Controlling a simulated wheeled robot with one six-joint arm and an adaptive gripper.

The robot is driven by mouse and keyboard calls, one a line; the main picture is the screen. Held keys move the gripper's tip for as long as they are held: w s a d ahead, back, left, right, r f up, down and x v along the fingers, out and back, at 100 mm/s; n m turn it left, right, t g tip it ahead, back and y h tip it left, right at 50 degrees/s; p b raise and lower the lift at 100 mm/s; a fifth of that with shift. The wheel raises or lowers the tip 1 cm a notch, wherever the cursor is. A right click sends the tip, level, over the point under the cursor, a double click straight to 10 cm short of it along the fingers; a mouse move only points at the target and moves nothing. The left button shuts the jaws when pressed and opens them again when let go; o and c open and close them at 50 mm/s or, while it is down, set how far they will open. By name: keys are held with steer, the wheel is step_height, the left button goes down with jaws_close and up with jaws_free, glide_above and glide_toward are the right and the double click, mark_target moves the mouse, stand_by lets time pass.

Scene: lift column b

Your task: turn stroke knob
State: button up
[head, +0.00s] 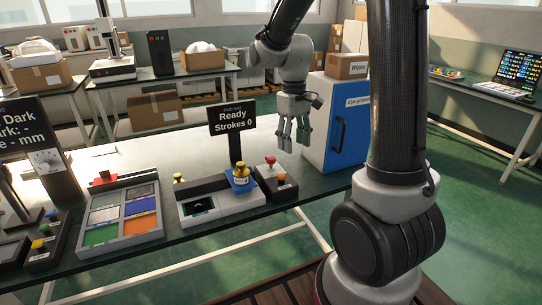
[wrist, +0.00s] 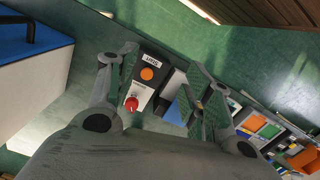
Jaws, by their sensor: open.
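The rub tester (head: 222,205) stands on the green bench, with a blue block and a brass-coloured knob (head: 240,171) at its right end. Right of it is a dark control box (head: 277,184) with a red ball-topped knob (head: 270,160) and an orange button (head: 281,179). No label clearly marks the stroke knob. My gripper (head: 294,146) is open and empty, pointing down above and behind the box. In the wrist view, the box's red knob (wrist: 131,104) and orange button (wrist: 147,74) show between the open fingers of my gripper (wrist: 163,58), near the left finger.
A display sign (head: 233,118) reading "Ready Strokes 0" stands behind the tester. A blue-fronted cabinet (head: 341,130) stands close right of my gripper. A tray of coloured panels (head: 120,220) lies left of the tester. The bench behind the tester is mostly clear.

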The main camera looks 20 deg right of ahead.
mark_target(271, 158)
steer(key=w+f+n, duration=0.1)
steer(key=w+n, duration=0.1)
steer(key=w, duration=0.3)
steer(key=w+f+n, duration=0.2)
steer(key=w, duration=0.2)
steer(key=w+f+n+t, duration=0.1)
steer(key=w+f, duration=0.1)
steer(key=w, duration=0.3)
steer(key=shift+w+a+n, duration=0.3)
steer(key=shift+w+n, duration=0.05)
steer(key=shift+n, duration=0.05)
steer(key=shift+f+n, duration=0.2)
steer(key=shift+n, duration=0.1)
steer(key=shift+f, duration=0.35)
step_height(271, 158, down, 7)
steer(key=c, duration=1)
